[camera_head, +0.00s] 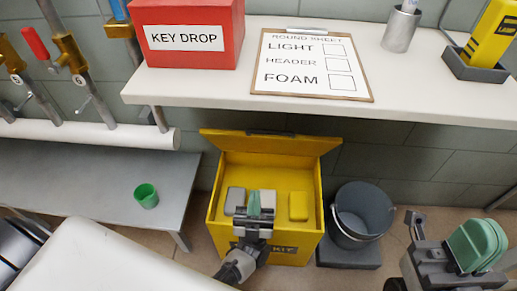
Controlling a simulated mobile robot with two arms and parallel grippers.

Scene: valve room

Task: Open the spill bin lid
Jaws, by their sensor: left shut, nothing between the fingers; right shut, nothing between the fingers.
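The yellow spill bin (219,235) stands on the floor below the white shelf, with "KIT" partly readable on its front. Its lid (270,144) is raised, hinged up at the back edge under the shelf, and the inside shows. A grey block (235,201) and a yellow block (298,206) lie inside. My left gripper (261,200) is shut and empty, over the bin's front and opening, hiding part of both; I cannot tell how deep its fingertips reach. My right gripper (480,245) is shut and empty at the lower right, apart from the bin.
A dark grey bucket (357,216) stands just right of the bin. A grey bench (95,184) with a green cup (146,196) is at the left. The shelf (300,92) overhangs behind, carrying a red key drop box (188,36), a clipboard (310,65) and a yellow device (490,32).

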